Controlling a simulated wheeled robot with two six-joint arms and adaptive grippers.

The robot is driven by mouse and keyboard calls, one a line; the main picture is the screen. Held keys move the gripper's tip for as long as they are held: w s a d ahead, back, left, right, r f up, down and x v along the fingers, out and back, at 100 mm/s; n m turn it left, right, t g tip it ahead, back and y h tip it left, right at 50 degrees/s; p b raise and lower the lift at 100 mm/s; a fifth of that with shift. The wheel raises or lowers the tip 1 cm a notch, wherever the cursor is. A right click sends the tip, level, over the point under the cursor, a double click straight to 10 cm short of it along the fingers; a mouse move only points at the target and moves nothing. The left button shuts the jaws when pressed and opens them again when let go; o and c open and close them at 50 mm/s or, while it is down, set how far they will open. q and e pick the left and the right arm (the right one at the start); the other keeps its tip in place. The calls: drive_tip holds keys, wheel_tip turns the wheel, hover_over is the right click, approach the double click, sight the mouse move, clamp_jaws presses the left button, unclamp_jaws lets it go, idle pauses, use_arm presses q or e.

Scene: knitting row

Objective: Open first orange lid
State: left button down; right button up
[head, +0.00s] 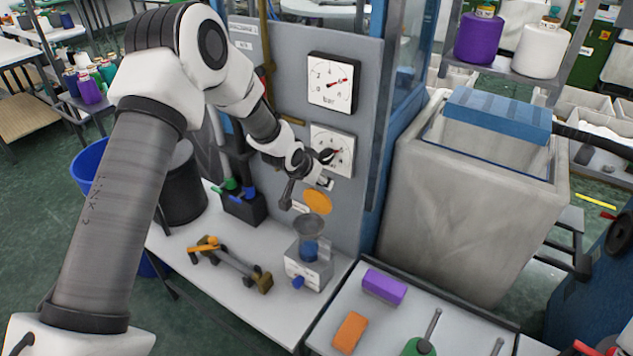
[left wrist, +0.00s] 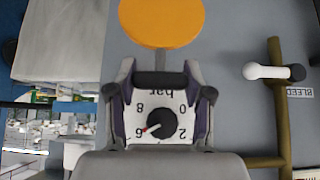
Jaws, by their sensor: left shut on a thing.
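The orange lid (head: 317,201) is a round disc just above a grey funnel-shaped cup (head: 312,226) on a small grey block, close to the grey panel. I cannot tell whether it touches the cup. In the left wrist view the lid (left wrist: 161,22) shows face on at the top, with a short dark stem and crossbar (left wrist: 159,79) below it. My left gripper (head: 308,178) is in front of the panel, just above the lid. In its wrist view the left gripper (left wrist: 160,75) has a finger at each end of the crossbar and is shut on it. My right gripper is not in view.
Two pressure gauges (head: 331,84) are on the panel (head: 285,60); my gripper partly covers the lower one (head: 341,152). A brass pipe with a white handle (left wrist: 270,72) is beside the gripper. Orange and dark tools (head: 228,262) lie on the white bench (head: 215,300). Purple (head: 384,286) and orange (head: 350,332) blocks lie at the front.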

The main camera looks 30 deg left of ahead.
use_arm(q)
drive_tip(key=shift+w+r, duration=0.15)
drive_tip(key=shift+w, duration=0.4)
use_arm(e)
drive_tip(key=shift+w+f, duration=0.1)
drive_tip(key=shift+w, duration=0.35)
use_arm(q)
drive_tip(key=shift+c, duration=2.2)
unclamp_jaws()
drive_tip(key=v, duration=1.1)
drive_tip(key=shift+s+r, duration=0.25)
drive_tip(key=shift+s, duration=0.05)
